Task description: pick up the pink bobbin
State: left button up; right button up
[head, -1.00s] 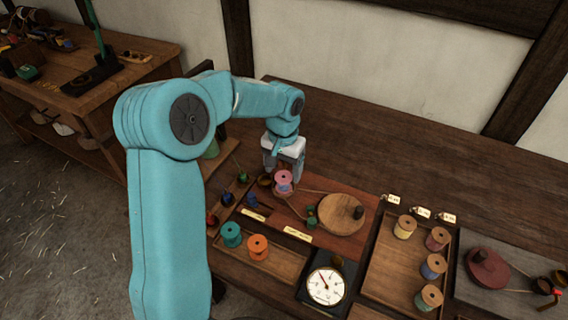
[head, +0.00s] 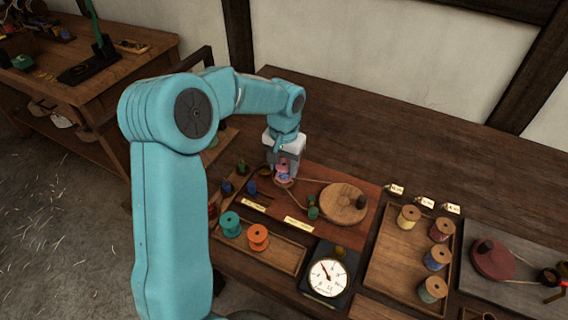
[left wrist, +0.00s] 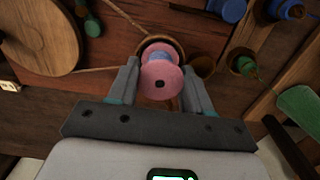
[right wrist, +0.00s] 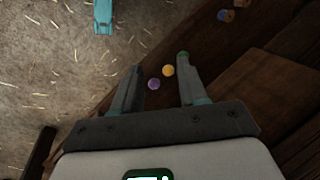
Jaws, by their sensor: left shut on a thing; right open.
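The pink bobbin (head: 284,172), wound with blue thread, stands at the far left of the reddish board in the head view. In the left wrist view the bobbin (left wrist: 161,84) sits between the fingers of my left gripper (left wrist: 160,67), which is shut on it, over a round holder. The left gripper (head: 283,167) points down from above in the head view. I cannot tell whether the bobbin's underside touches what is below. My right gripper (right wrist: 160,64) is open and empty in the right wrist view, above the floor and a wooden edge.
A wooden disc (head: 344,203) lies right of the bobbin. A tray (head: 279,254) with teal and orange bobbins and a dial gauge (head: 328,278) are nearer. Another tray (head: 392,258) holds several bobbins at right. The table's back is clear.

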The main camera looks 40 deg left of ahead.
pick_arm(q)
notch_tip(320, 180, up, 7)
jog(key=p, duration=0.5)
jog(key=shift+w, duration=0.1)
jog(key=shift+r, duration=0.3)
jog(key=shift+d+f, duration=0.1)
jog(key=shift+d, duration=0.05)
